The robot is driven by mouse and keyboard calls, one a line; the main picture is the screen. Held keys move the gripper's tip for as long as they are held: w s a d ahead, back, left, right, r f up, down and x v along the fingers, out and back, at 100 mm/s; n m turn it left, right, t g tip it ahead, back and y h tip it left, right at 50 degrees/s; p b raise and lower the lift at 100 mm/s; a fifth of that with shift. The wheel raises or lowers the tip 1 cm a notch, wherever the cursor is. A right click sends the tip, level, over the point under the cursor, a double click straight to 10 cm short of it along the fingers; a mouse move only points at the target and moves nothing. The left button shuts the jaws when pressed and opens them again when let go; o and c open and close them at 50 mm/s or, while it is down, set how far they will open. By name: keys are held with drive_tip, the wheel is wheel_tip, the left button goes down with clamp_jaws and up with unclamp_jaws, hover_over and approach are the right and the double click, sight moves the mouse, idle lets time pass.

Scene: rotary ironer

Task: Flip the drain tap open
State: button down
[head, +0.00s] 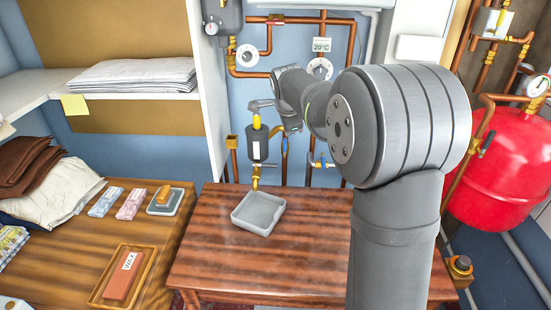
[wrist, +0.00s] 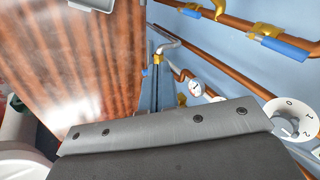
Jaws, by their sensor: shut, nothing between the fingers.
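A small brass drain tap (head: 255,180) shows in the head view, under a dark grey cylinder with a white label (head: 257,146) on the back wall. A shallow grey tray (head: 258,211) sits on the table just below and in front of it. My gripper (head: 291,122) is shut and empty, up and to the right of the tap, apart from it. Its fingertips are hard to make out. In the wrist view my gripper's grey body covers the lower part. A silver elbow with brass (wrist: 168,43) shows beyond it; the drain tap cannot be clearly picked out there.
Copper pipes and blue-handled valves (head: 285,147) line the wall behind. A wooden table (head: 310,250) stands below. A red tank (head: 500,165) is at the right. A shelf with folded linen (head: 135,73) is at the left. The table top is clear except for the tray.

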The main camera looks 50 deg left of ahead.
sight(264, 165)
drive_tip(key=s+a+f+n+t+y, duration=0.2)
drive_tip(key=a+f+n, duration=0.3)
drive_tip(key=n, duration=0.9)
drive_tip(key=shift+s+a+f+t+y, duration=0.3)
drive_tip(key=shift+f+t+y, duration=0.3)
drive_tip(key=shift+f, duration=1.25)
drive_tip(key=shift+w, duration=0.1)
drive_tip(key=shift+w+a+f, duration=0.55)
drive_tip(key=shift+f, duration=0.8)
drive_tip(key=shift+w+a+f, duration=0.5)
drive_tip(key=shift+a+f, duration=0.05)
drive_tip(key=shift+f, duration=0.85)
drive_tip(key=shift+w+a+f, duration=0.55)
drive_tip(key=shift+f, duration=0.8)
